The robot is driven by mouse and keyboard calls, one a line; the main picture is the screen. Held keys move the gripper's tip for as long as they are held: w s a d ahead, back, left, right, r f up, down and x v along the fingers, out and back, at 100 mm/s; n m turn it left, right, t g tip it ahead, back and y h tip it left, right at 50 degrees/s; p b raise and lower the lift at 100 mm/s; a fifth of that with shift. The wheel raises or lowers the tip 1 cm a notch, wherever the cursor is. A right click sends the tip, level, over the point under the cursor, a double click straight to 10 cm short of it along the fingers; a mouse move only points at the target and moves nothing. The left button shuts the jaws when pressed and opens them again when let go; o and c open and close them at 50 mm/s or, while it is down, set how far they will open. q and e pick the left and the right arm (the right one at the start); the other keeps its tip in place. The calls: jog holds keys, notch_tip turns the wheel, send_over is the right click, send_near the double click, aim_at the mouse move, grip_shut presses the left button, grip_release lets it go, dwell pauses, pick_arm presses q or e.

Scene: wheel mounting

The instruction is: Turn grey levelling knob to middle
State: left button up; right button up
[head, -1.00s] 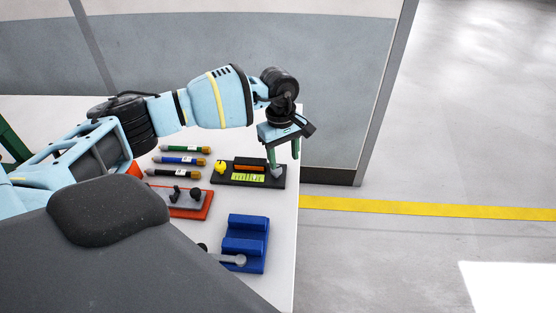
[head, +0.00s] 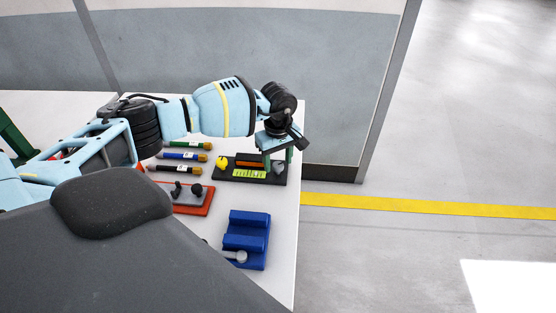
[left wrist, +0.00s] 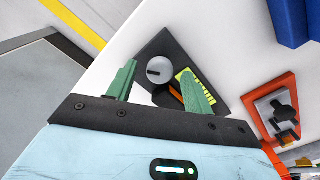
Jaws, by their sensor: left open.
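The base also shows in the head view (head: 224,177), with a yellow knob (head: 221,162) and a yellow-green scale panel (head: 251,174). My left gripper (head: 279,159) is above the grey knob's end of the base. In the left wrist view, its green fingers (left wrist: 157,75) are apart and empty, one each side of the knob in the picture. I cannot tell the exact height gap. My right gripper is out of view.
Several dark markers (head: 182,156) lie left of the base. An orange-red plate with a grey block (head: 195,209) and a blue stepped holder (head: 248,232) stand nearer me. The white table's right edge (head: 296,230) is close to the base.

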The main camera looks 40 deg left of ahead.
pick_arm(q)
jog(key=shift+f, duration=0.2)
jog(key=c, duration=1)
jog(key=shift+o, duration=0.2)
jog(key=shift+n, duration=0.3)
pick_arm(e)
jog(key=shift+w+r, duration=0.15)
